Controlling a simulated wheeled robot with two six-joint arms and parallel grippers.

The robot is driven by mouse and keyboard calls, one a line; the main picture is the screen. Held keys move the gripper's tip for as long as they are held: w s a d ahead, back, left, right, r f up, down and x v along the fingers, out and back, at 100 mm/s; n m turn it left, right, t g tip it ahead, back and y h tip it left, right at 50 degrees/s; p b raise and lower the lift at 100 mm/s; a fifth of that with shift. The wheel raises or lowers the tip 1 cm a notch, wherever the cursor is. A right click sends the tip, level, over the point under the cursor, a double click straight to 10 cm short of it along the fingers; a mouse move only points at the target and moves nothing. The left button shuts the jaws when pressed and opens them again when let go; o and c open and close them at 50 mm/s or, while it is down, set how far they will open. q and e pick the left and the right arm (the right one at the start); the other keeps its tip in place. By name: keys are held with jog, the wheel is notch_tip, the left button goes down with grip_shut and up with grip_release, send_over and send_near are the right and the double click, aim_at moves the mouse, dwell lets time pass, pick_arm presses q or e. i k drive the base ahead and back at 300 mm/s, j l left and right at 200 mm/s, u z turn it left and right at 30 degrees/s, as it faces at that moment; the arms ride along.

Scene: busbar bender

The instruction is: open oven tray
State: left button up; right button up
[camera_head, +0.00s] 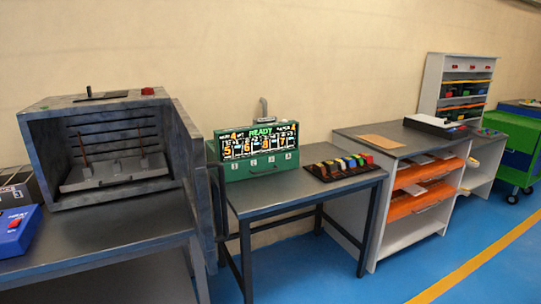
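The grey oven (95,104) stands on a dark metal table at the left. Its front is open, and its door (190,165) is swung out to the right side. The grey oven tray (115,174) lies inside on the oven floor, with thin upright rods on it, some reddish. The tray appears to be within the oven's opening; I cannot tell how far forward it sits. Neither of my grippers is in view.
A blue box with a red switch (15,228) sits at the left table's front. A green display unit (254,165) and a black rack of coloured pieces (342,166) stand on the middle table. A cabinet with orange trays (420,198) stands right. Blue floor (325,270) in front is clear.

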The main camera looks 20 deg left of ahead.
aim_at(123, 170)
jog(key=i+l, duration=0.3)
jog(key=l, duration=0.2)
jog(key=i+l, duration=0.35)
jog(key=l, duration=0.15)
jog(key=i+l+u, duration=0.1)
jog(key=u, duration=0.3)
jog(key=i+l+u, duration=0.1)
jog(key=l+u, duration=0.55)
jog(key=u, duration=1.1)
jog(key=i+j+z, duration=0.15)
jog(key=z, duration=0.55)
